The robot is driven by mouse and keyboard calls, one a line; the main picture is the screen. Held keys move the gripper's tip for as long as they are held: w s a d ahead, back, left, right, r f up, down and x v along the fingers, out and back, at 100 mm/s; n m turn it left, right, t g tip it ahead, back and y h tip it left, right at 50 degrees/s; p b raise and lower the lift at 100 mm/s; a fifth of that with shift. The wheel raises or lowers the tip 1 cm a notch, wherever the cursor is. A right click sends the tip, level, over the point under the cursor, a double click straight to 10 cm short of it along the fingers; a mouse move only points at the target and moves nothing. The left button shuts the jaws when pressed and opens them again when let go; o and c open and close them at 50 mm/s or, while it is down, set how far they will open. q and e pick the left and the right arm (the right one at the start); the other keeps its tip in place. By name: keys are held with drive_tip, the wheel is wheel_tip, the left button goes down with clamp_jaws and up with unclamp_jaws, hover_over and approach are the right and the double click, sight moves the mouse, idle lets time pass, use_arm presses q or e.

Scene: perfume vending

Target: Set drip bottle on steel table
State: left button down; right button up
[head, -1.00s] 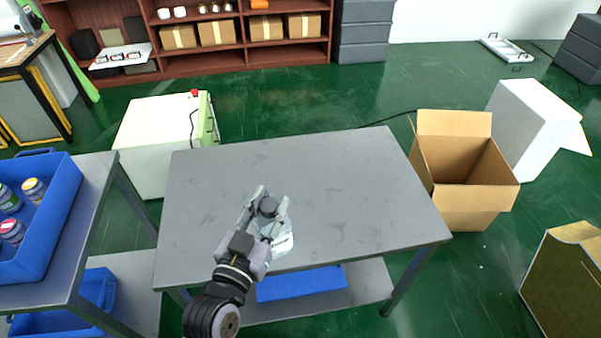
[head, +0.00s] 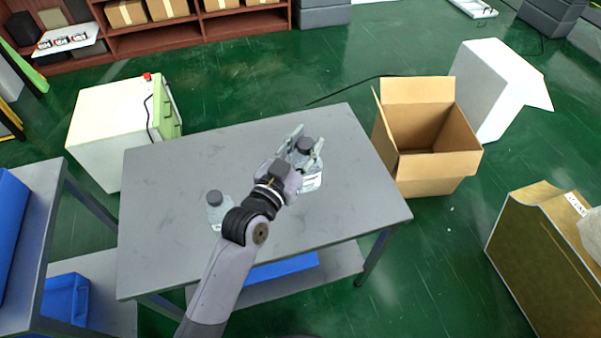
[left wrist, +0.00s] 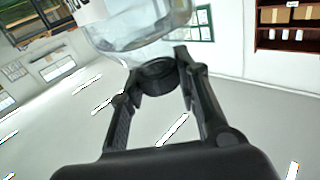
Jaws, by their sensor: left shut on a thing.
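My left gripper (head: 301,148) is shut on a clear drip bottle (head: 311,182) with a dark cap (head: 305,145) and a white label. It holds the bottle at its cap end, over the right half of the grey steel table (head: 190,160). I cannot tell if the bottle's base touches the tabletop. In the left wrist view the fingers (left wrist: 160,85) flank the black cap, and the clear body shows at the top edge. A second clear bottle (head: 216,212) with a dark cap stands on the table, partly hidden by my left arm. My right gripper is out of view.
An open cardboard box (head: 432,165) stands on the floor close to the table's right edge. A white cabinet (head: 108,128) is behind its left corner. Another grey table with a blue bin (head: 12,225) is at the left. The far tabletop is clear.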

use_arm(q)
wheel_tip(320, 180, down, 6)
drive_tip(key=shift+w+f, duration=0.1)
drive_tip(key=shift+f+b, duration=0.55)
drive_tip(key=shift+f, duration=1.75)
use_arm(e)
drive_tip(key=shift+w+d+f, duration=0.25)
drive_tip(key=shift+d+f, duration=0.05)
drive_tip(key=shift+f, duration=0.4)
use_arm(q)
drive_tip(key=c, duration=1.2)
unclamp_jaws()
drive_tip(key=shift+f, duration=0.2)
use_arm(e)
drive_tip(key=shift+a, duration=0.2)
use_arm(q)
drive_tip(key=shift+r, duration=0.15)
drive_tip(key=b+v, duration=0.1)
drive_tip(key=v, duration=1.1)
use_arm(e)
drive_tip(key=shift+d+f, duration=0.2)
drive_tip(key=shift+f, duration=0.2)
